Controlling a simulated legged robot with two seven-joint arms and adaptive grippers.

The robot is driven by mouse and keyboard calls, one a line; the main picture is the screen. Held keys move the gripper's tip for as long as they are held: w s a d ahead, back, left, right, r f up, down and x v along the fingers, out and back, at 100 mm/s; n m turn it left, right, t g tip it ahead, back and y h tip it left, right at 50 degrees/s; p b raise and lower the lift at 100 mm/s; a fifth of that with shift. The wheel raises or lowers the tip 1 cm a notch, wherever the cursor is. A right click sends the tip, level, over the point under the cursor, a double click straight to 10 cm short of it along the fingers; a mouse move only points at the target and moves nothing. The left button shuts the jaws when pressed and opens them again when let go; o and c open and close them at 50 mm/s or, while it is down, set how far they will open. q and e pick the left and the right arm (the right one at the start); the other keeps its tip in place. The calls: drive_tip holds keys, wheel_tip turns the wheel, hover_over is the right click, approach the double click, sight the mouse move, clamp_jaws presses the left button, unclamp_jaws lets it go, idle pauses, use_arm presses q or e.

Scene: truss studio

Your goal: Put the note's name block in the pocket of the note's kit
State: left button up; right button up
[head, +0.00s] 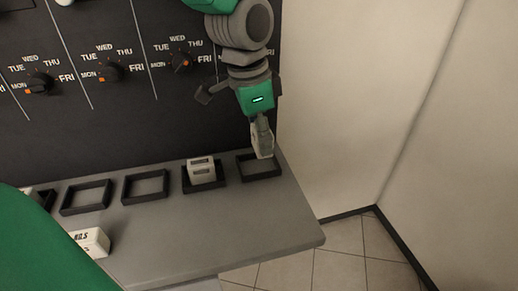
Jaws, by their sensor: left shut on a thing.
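My left gripper (262,138) points down over the rightmost dark square frame (269,175) on the grey shelf. It is shut on a small pale block (263,148), which is mostly hidden by the fingers; any name on it cannot be read. The block is at or just above the frame's back part; I cannot tell whether it touches. A pale block with two dark marks (202,171) stands upright in the frame to the left. The note is not in view, and no kit can be singled out. My right gripper is not in view.
Two empty frames (87,197) (145,186) sit further left. A white block marked "NO.5" (92,241) lies on the grey shelf (225,235), partly hidden by green. A dark panel with weekday dials (108,73) rises behind. Floor lies beyond the shelf's right edge.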

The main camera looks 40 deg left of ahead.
sight(259, 167)
use_arm(q)
drive_tip(key=w+a+f, duration=0.2)
drive_tip(key=f, duration=0.1)
drive_tip(key=shift+w+d+f, duration=0.1)
drive_tip(key=shift+d+f, duration=0.1)
drive_tip(key=shift+f, duration=0.05)
wheel_tip(259, 167, down, 3)
drive_tip(key=shift+a, duration=0.15)
drive_tip(key=shift+a+f, duration=0.25)
drive_tip(key=shift+a, duration=0.15)
drive_tip(key=shift+c, duration=0.6)
drive_tip(key=o, duration=1.4)
drive_tip(key=shift+a, duration=0.1)
drive_tip(key=shift+d+r, duration=0.1)
drive_tip(key=shift+d, duration=0.2)
drive_tip(key=shift+r, duration=0.15)
drive_tip(key=shift+s+a+r+p, duration=0.15)
drive_tip(key=shift+s+a+r, duration=0.05)
drive_tip(key=shift+r, duration=1.75)
drive_tip(key=shift+s+a+r+p, duration=0.15)
drive_tip(key=shift+s+a+r, duration=0.1)
drive_tip(key=shift+r, duration=1.65)
drive_tip(key=shift+s+a+r+p, duration=0.15)
drive_tip(key=shift+s+r, duration=0.05)
drive_tip(key=shift+r, duration=1.75)
drive_tip(key=shift+a+f, duration=0.1)
